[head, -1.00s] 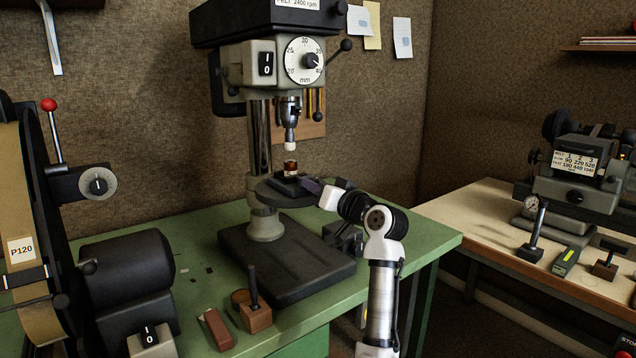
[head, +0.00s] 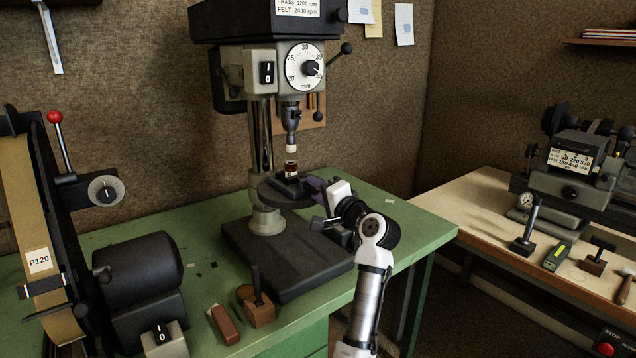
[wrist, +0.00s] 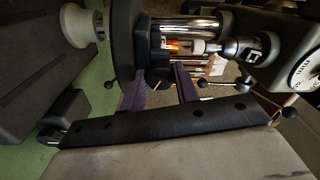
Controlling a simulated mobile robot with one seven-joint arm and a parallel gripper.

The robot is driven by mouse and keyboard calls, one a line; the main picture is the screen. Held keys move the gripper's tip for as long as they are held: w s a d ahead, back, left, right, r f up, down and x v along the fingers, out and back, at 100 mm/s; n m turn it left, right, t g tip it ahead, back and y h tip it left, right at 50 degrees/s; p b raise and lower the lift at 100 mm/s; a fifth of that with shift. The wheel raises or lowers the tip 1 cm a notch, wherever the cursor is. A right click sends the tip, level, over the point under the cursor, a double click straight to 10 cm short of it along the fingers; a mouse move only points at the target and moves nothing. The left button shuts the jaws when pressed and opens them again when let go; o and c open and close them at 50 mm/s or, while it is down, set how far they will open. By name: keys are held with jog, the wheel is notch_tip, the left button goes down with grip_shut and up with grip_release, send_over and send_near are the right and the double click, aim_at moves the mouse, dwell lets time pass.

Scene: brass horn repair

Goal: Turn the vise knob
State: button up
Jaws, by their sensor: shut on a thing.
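The small dark vise (head: 292,187) sits on the round drill press table (head: 270,196) and holds a short brass-coloured piece (head: 291,169) upright under the white drill tip. The piece also shows in the wrist view (wrist: 178,45). My gripper (head: 315,184) reaches in from the right, at the vise's right side. Its purple fingers (wrist: 163,78) point at the vise in the wrist view and are shut on the vise knob.
The drill press head (head: 285,65) and chuck (head: 291,115) stand close above the vise. A belt grinder (head: 40,230) is at the left. A wooden block with a dark handle (head: 257,312) and a brown bar (head: 224,325) lie on the green bench in front.

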jog(key=shift+r+m+p, duration=0.1)
jog(key=shift+m+p, duration=0.65)
jog(key=shift+m, duration=0.35)
jog(key=o, duration=0.7)
